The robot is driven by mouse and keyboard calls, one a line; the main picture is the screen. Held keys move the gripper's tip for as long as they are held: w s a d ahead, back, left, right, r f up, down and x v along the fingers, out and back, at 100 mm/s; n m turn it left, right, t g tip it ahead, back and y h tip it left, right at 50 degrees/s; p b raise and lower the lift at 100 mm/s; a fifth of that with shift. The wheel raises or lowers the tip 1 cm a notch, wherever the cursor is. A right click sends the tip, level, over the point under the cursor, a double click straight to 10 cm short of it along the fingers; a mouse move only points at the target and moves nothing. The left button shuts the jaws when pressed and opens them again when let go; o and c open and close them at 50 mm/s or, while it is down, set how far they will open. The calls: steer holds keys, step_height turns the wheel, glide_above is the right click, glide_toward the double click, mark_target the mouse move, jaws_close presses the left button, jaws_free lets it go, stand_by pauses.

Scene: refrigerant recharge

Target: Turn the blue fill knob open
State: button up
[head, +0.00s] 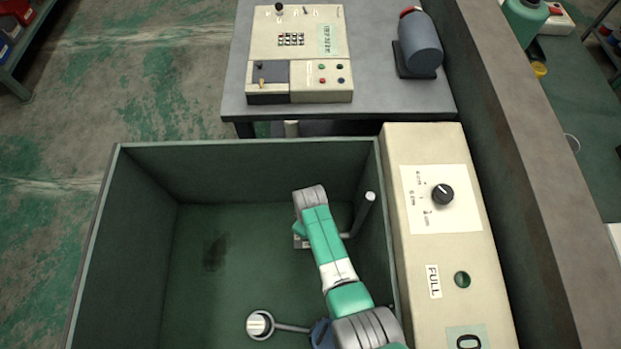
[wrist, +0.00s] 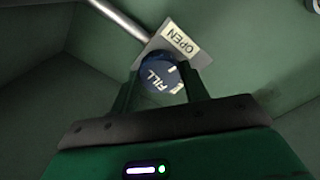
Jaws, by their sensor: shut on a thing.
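The blue fill knob (wrist: 157,78) shows in the wrist view, with white "FILL" lettering and white marks on its round face. My gripper (wrist: 163,82) is shut on it, one dark finger on each side. A plate with a cream "OPEN" label (wrist: 180,39) lies just beyond the knob, at the end of a grey pipe (wrist: 120,18). In the head view my gripper (head: 301,241) is low inside the green tank, at the left end of a short pipe. My wrist hides the knob there.
The green tank (head: 150,165) has high walls around my arm. A post (head: 366,205) stands right of my gripper. A white-topped cup (head: 260,325) and a blue part (head: 321,335) are near the front. A panel (head: 405,150) has a black dial (head: 442,194) and a dark "FULL" lamp (head: 462,280).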

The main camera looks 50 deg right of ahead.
steer(key=shift+n, duration=1.1)
steer(key=o, duration=1)
step_height(320, 180, up, 8)
steer(key=p, duration=0.4)
steer(key=shift+f+p, duration=0.1)
steer(key=shift+p, duration=0.25)
